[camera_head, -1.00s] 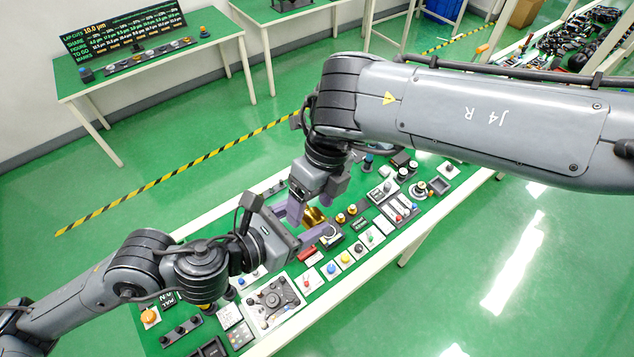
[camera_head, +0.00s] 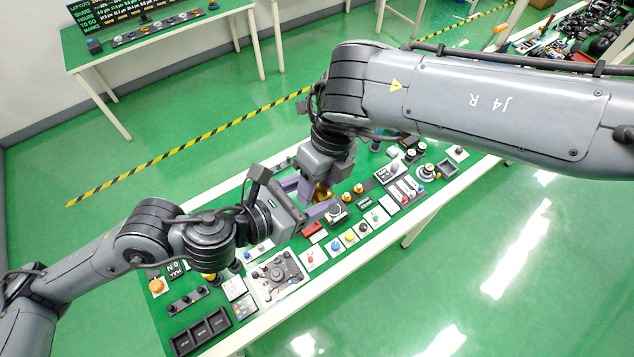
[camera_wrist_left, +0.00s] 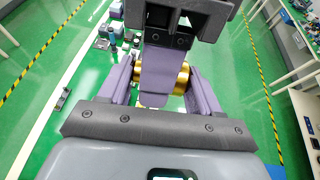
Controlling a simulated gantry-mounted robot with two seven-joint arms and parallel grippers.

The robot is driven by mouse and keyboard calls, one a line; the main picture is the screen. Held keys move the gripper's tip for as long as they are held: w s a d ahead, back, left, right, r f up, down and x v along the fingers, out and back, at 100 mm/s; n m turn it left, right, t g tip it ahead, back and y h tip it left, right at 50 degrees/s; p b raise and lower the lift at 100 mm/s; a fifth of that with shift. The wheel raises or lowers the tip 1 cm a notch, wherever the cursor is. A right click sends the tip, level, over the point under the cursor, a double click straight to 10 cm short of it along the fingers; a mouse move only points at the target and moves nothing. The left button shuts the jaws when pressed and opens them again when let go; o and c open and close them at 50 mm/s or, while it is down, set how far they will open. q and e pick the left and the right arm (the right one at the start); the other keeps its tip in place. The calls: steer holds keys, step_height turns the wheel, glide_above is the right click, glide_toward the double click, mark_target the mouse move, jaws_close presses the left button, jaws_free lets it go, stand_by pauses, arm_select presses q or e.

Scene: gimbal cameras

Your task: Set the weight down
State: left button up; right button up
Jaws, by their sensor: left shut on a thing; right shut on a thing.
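The weight is a brass-coloured cylinder (camera_head: 322,192), partly hidden between the purple fingers of both grippers. It also shows in the left wrist view (camera_wrist_left: 182,78), on both sides of a finger of my right gripper. My left gripper (camera_head: 306,198) reaches in from the left and is shut on the weight, one finger on each side. My right gripper (camera_head: 316,186) comes down from above and is shut on the same weight. Whether the weight touches the bench is hidden.
The green bench (camera_head: 208,292) is crowded with buttons, switches and a grey joystick panel (camera_head: 273,277). Another table with a display board (camera_head: 125,15) stands at the back left.

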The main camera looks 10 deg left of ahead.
steer(key=shift+w+d, duration=0.1)
jaws_close()
arm_select(q)
steer(key=o, duration=1.6)
steer(key=shift+r, duration=0.1)
